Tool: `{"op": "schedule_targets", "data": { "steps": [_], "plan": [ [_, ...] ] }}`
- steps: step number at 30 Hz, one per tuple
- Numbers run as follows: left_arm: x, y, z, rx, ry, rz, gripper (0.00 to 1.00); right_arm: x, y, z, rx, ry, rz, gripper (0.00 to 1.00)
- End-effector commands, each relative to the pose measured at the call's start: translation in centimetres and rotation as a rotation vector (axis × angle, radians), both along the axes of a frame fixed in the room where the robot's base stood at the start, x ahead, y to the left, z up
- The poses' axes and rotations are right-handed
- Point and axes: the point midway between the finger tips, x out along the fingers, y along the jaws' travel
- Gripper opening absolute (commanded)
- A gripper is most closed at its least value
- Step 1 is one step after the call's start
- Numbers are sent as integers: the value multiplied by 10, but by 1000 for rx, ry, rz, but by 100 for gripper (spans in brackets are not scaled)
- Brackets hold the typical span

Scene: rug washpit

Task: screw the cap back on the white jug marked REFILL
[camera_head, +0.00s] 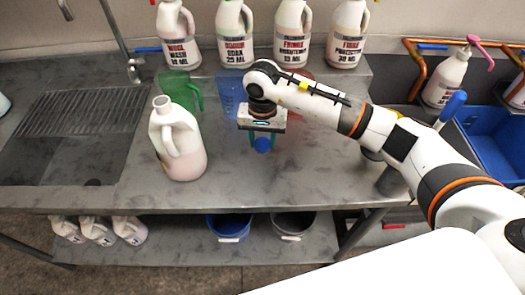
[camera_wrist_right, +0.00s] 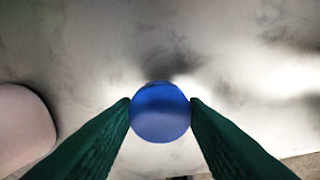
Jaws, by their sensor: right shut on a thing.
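A white jug (camera_head: 190,155) with a handle stands upright on the steel bench, left of my right gripper. Its mouth (camera_head: 161,101) is open with no cap on it, and pinkish liquid shows through the lower part. No REFILL mark shows on the side I see. My right gripper (camera_head: 263,138) points down and is shut on a blue cap (camera_wrist_right: 160,112), held between the green fingertips above the bench. The cap also shows below the gripper in the head view (camera_head: 262,145). A pale rounded shape, probably the jug (camera_wrist_right: 24,132), is at the left of the wrist view. My left gripper is not in view.
A green pitcher (camera_head: 177,90) stands behind the jug, with a blue pitcher (camera_head: 229,90) to its right. Several labelled jugs (camera_head: 236,38) line the back ledge. A sink (camera_head: 60,155) lies at left. Bare bench lies between jug and gripper.

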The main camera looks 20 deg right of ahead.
Motion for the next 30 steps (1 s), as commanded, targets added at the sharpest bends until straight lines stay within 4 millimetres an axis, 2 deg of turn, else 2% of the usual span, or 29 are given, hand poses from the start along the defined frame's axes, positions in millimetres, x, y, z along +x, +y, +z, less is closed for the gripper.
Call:
{"op": "schedule_targets", "data": {
  "steps": [1,6,10,20,22,23,30],
  "plan": [
    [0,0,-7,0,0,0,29,2,0,8,1,-6,1,15],
    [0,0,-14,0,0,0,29,1,0,35,1,-4,0,15],
    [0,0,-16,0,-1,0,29,0,0,45,1,0,-1,15],
    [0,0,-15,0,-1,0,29,0,0,47,0,1,-1,15],
    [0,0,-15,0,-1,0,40,0,0,47,0,1,-1,15],
    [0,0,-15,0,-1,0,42,0,0,47,0,1,-1,15],
    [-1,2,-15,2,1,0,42,-1,-1,47,0,1,3,15]
  ]
}}
